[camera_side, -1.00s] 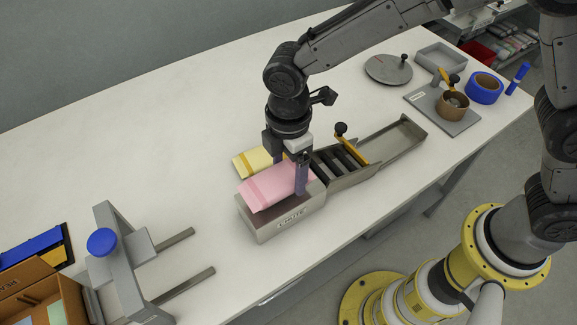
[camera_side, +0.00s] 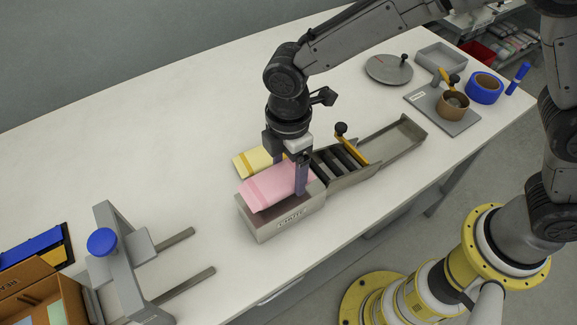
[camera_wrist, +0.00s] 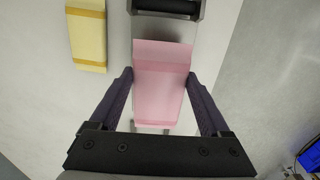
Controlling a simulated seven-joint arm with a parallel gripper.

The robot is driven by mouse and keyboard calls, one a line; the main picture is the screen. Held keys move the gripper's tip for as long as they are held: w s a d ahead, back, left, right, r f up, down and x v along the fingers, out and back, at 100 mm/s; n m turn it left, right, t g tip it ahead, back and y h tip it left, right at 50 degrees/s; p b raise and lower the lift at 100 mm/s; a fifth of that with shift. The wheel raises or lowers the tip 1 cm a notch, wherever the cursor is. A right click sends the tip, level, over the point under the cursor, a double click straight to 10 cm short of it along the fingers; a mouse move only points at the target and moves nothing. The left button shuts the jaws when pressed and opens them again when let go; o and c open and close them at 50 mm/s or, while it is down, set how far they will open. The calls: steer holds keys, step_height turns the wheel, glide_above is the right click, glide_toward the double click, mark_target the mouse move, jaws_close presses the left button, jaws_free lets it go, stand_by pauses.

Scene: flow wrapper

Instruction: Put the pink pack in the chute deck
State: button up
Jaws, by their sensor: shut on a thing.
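The pink pack (camera_side: 270,188) is held between the two fingers of my gripper (camera_side: 287,172), which points straight down. In the wrist view the pack (camera_wrist: 160,85) fills the space between the fingers (camera_wrist: 160,76). The chute deck (camera_side: 290,219), a grey metal box with a label on its front, is directly beneath the pack. The pack lies over the deck's top, with its left end near the deck's left end. I cannot tell whether its underside touches the deck. The far finger's tip is hidden behind the pack in the side view.
A yellow pack (camera_side: 253,161) lies behind the deck. A roller track (camera_side: 342,164) and a metal trough (camera_side: 398,140) adjoin the deck's right end. A grey frame with a blue knob (camera_side: 102,242) stands at left. The table behind is clear.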

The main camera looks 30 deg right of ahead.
steer(key=shift+f, duration=0.6)
steer(key=shift+f, duration=0.35)
steer(key=shift+f, duration=0.4)
stand_by(0.4)
steer(key=o, duration=1.1)
steer(key=shift+o, duration=0.2)
steer(key=shift+r, duration=0.1)
steer(key=shift+r, duration=3.9)
